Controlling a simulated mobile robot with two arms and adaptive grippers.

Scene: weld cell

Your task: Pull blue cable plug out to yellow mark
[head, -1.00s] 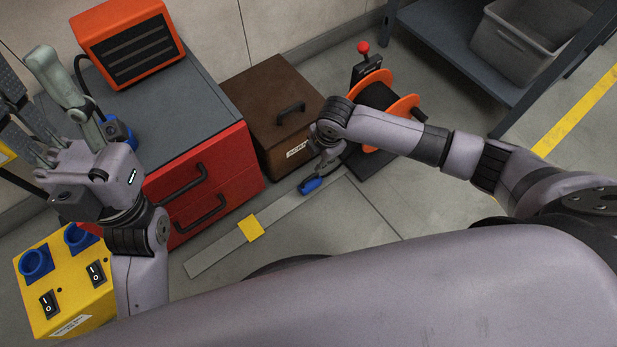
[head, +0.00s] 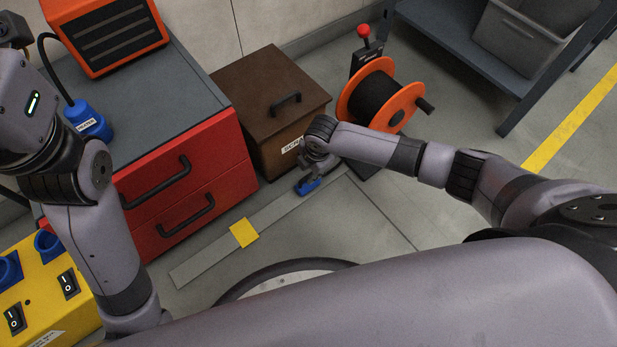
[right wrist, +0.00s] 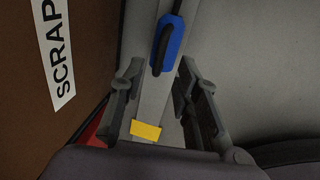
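The blue cable plug (head: 307,187) is low over or on the far end of a grey floor strip (head: 205,266); I cannot tell if it touches. The yellow mark (head: 244,233) lies across that strip, nearer me. My right gripper (head: 317,168) is at the plug. In the right wrist view, its fingers (right wrist: 158,82) are apart, one on each side of the strip. The blue plug (right wrist: 166,45) shows just beyond and between the fingertips, with dark cable leading away. The yellow mark (right wrist: 145,131) shows below it. My left arm's fingers are outside the head view.
An orange cable reel (head: 398,92) and brown SCRAP box (head: 262,82) stand beside the right gripper. A red drawer cabinet (head: 215,165) carries an orange heater (head: 105,35) and another blue plug (head: 92,122). A yellow socket box (head: 45,285) is front left.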

